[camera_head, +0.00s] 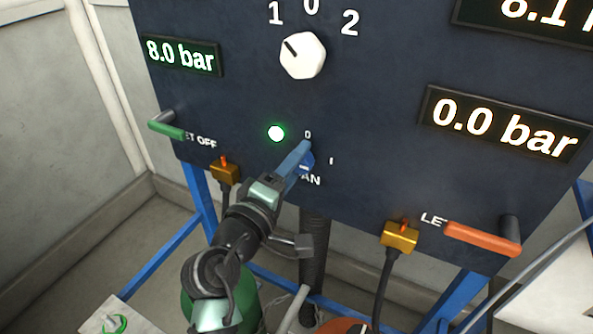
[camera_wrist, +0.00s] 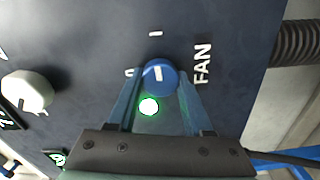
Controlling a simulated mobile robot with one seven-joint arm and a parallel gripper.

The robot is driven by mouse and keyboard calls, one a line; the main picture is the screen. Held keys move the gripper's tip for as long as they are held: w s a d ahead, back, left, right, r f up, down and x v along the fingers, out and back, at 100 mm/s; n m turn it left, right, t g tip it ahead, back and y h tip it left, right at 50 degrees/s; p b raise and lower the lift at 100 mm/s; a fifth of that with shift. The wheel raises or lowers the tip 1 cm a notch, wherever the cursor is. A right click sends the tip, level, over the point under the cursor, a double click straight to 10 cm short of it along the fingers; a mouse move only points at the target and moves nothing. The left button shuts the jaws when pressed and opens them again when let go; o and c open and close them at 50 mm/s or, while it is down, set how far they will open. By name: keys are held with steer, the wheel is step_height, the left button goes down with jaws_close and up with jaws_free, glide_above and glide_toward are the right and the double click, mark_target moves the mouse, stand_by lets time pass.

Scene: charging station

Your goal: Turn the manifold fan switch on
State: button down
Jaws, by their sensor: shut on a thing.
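The fan switch is a round blue knob (camera_head: 307,164) low on the dark panel, partly hidden by my gripper in the head view. In the wrist view the knob (camera_wrist: 158,79) sits between the two blue fingers, and its white mark points up toward the "I" label. The "0" label is to its left and "FAN" to its right. My gripper (camera_head: 300,158) is shut on the knob; its fingers also show in the wrist view (camera_wrist: 158,88). A green lamp (camera_head: 276,133) glows beside the switch.
A white selector knob (camera_head: 302,56) is above the switch. A green lever (camera_head: 166,126) is at left and an orange lever (camera_head: 483,238) at right. Two brass connectors (camera_head: 225,172) (camera_head: 400,236) with cables hang at the panel's lower edge. Displays read 8.0 bar and 0.0 bar.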

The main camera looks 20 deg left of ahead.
steer(key=shift+m, duration=0.4)
steer(key=shift+c, duration=1.5)
jaws_free()
steer(key=s+a+b, duration=0.2)
steer(key=s, duration=1.1)
steer(key=shift+a+b, duration=0.25)
steer(key=shift+b, duration=0.05)
steer(key=shift+w, duration=0.1)
